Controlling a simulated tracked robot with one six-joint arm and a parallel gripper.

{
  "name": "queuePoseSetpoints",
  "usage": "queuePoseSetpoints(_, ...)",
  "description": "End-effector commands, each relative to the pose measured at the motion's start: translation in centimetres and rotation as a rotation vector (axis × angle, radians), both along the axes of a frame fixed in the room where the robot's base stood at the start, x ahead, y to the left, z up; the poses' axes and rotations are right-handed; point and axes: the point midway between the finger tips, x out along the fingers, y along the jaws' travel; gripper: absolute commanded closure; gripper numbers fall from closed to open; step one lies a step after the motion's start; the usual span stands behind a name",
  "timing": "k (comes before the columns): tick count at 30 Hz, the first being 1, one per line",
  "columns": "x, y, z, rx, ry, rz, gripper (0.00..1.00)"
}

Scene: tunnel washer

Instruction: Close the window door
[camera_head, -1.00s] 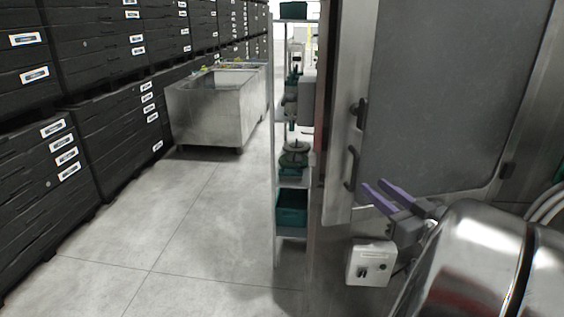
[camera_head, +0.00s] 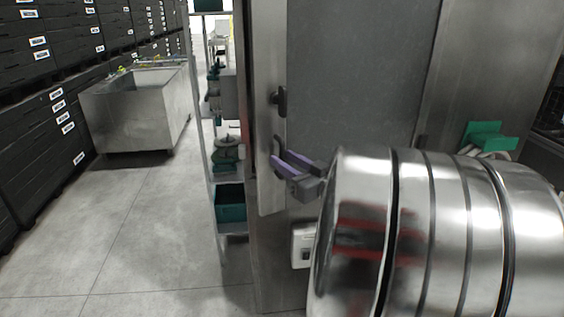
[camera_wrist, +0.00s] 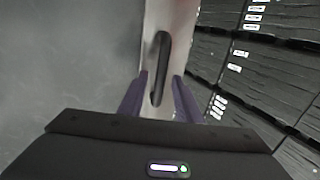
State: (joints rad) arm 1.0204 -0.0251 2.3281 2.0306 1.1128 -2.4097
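The window door (camera_head: 350,75) is a grey panel in a metal frame in the head view. It seems nearly flush with the machine front, but I cannot tell if it is fully shut. Its dark handle (camera_head: 278,150) is a vertical bar on the door's left edge. My gripper (camera_head: 278,160) has two purple fingers and is open at the handle's lower part. In the wrist view the handle (camera_wrist: 160,68) stands upright between the spread fingers (camera_wrist: 158,88), with gaps showing on both sides.
A shelf with a teal bin (camera_head: 230,203) stands left of the machine. A steel tub (camera_head: 140,110) and stacked black crates (camera_head: 50,130) are further left. The floor (camera_head: 130,240) between is clear.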

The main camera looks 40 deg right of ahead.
Motion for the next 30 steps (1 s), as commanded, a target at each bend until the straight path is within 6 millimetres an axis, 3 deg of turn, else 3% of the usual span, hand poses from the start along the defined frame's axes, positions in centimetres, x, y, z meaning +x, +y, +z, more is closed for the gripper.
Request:
queuePoseSetpoints(3,-0.02,-0.01,-0.01,0.0,0.0,0.0,0.69)
queuePoseSetpoints(16,-0.04,-0.01,-0.02,0.0,0.0,0.0,0.99)
queuePoseSetpoints(30,-0.02,-0.01,-0.02,0.0,0.001,0.0,1.0)
